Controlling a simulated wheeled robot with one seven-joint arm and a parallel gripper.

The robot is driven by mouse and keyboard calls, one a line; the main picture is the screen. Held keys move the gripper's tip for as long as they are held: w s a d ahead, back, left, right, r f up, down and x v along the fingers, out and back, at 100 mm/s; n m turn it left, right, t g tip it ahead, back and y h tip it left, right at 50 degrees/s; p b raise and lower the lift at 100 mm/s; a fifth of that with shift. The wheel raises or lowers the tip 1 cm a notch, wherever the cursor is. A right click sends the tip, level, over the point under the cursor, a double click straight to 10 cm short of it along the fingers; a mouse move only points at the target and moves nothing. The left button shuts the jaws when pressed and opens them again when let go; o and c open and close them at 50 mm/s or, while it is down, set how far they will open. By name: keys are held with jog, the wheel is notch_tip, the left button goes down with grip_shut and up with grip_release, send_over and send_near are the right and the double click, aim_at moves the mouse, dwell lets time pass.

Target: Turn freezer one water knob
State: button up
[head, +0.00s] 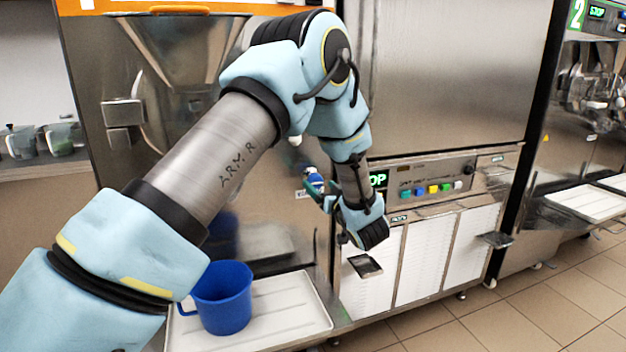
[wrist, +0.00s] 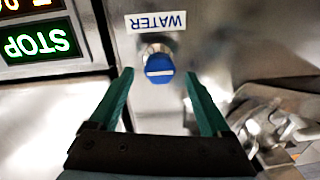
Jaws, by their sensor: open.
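The blue water knob (wrist: 159,68) has a white line across its face and sits on a steel panel beside a label reading WATER (wrist: 156,21), which is upside down in the wrist view. In the head view the knob (head: 314,178) shows just left of my wrist. My gripper (wrist: 160,82) is open, with one green finger on each side of the knob in the wrist view. I cannot tell whether the fingertips reach as deep as the knob. In the head view my gripper (head: 322,194) is partly hidden by my own wrist.
A lit display (wrist: 38,42) reads STOP beside the knob. A control panel (head: 430,184) with coloured buttons is to the right. A blue jug (head: 222,297) stands on a white tray (head: 290,318) below. A second freezer (head: 590,110) is at far right. Tiled floor is open at lower right.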

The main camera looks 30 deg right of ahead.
aim_at(317, 182)
jog(key=shift+w+d+p, duration=0.15)
jog(key=shift+w, duration=1.1)
jog(key=shift+w+d+p, duration=0.1)
jog(key=shift+w+p, duration=0.05)
jog(key=shift+w, duration=1.05)
grip_shut()
